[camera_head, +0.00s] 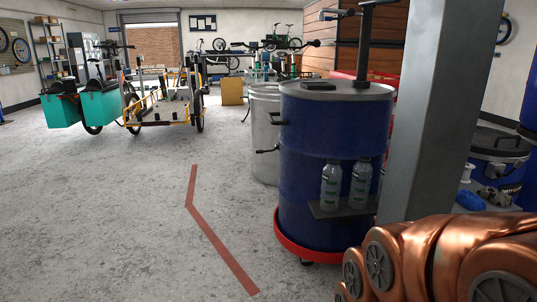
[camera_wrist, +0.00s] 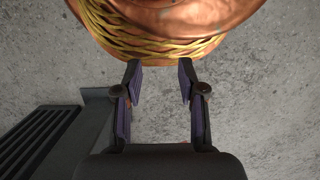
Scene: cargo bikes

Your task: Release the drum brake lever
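A blue drum (camera_head: 325,155) with a grey lid stands on a red wheeled base (camera_head: 300,248) right of centre in the head view. A black handle or lever (camera_head: 267,150) sticks out to the left, low beside the drum, and a second black one (camera_head: 279,122) sits above it. I cannot tell which, if either, is the brake lever. My gripper (camera_wrist: 161,80) is open in the wrist view, with purple-lined fingers apart and nothing visible between them. My gripper is hidden in the head view, where my copper arm shows at lower right.
A grey post (camera_head: 440,110) stands right of the drum, close to my arm. A pale metal drum (camera_head: 264,130) stands behind the blue one. A cargo bike with teal boxes (camera_head: 98,103) is at left. The floor (camera_head: 120,220) at left is clear, with a red line (camera_head: 215,238).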

